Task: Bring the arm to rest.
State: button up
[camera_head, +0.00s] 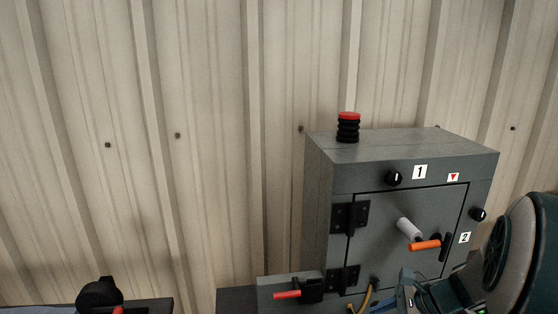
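My arm shows at the lower right edge, as large rounded dark teal and pale links in front of the right side of a grey enclosure (328,215). Smaller grey and dark parts at the bottom, left of those links, seem to belong to my arm's end. They are cut off by the frame's lower edge, and I cannot make out two fingertips or anything held. The enclosure's door (385,245) looks closed. On it are a pale cylindrical handle (409,229) and an orange lever (425,245). My arm's links overlap the enclosure's lower right in the picture; contact cannot be told.
A red-topped black stack (348,128) stands on the enclosure. Black knobs (393,178) and (478,214) sit by labels 1 and 2. A red-handled latch (290,294) is at lower left of it. A dark round object (99,292) stands far left. A corrugated wall (200,120) closes the back.

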jog(key=s+a+r+n+h+p, duration=0.1)
jog(key=s+a+r+n+h, duration=0.2)
jog(key=n, duration=0.7)
jog(key=s+a+r+n+h+p, duration=0.1)
jog(key=s+a+r+n+h, duration=0.3)
jog(key=n, duration=0.6)
jog(key=s+r, duration=0.2)
jog(key=s, duration=0.1)
jog(key=shift+a+g+h+p, duration=0.3)
jog(key=shift+a+p, duration=0.1)
grip_shut()
